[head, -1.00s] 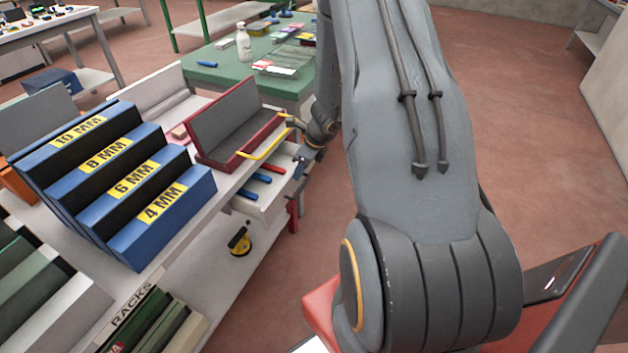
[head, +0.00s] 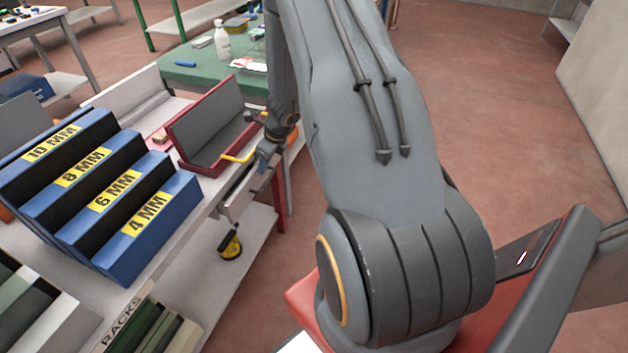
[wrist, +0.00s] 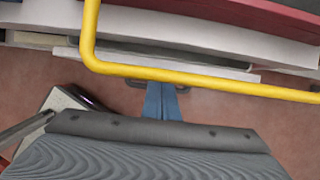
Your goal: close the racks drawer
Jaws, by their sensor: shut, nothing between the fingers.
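A light drawer (head: 238,196) sits under the bench edge, below the red-edged grey tray. In the head view only a small part of it shows beside my wrist, and its inside is hidden. In the wrist view its pale front (wrist: 215,68) runs across the upper part, with a dark handle partly visible behind my fingers. My gripper (wrist: 163,102) is shut and empty, its blue fingers at the drawer front below the yellow bar. I cannot tell whether they touch it. The gripper also shows in the head view (head: 265,162), close to the bench edge.
A yellow bar (wrist: 200,81) crosses above my fingers, in front of the red-edged tray (head: 210,135). Blue stepped racks (head: 105,200) stand left of it. A RACKS label (head: 124,322) is on the bench edge. A yellow-black item (head: 230,245) lies below. Floor at right is open.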

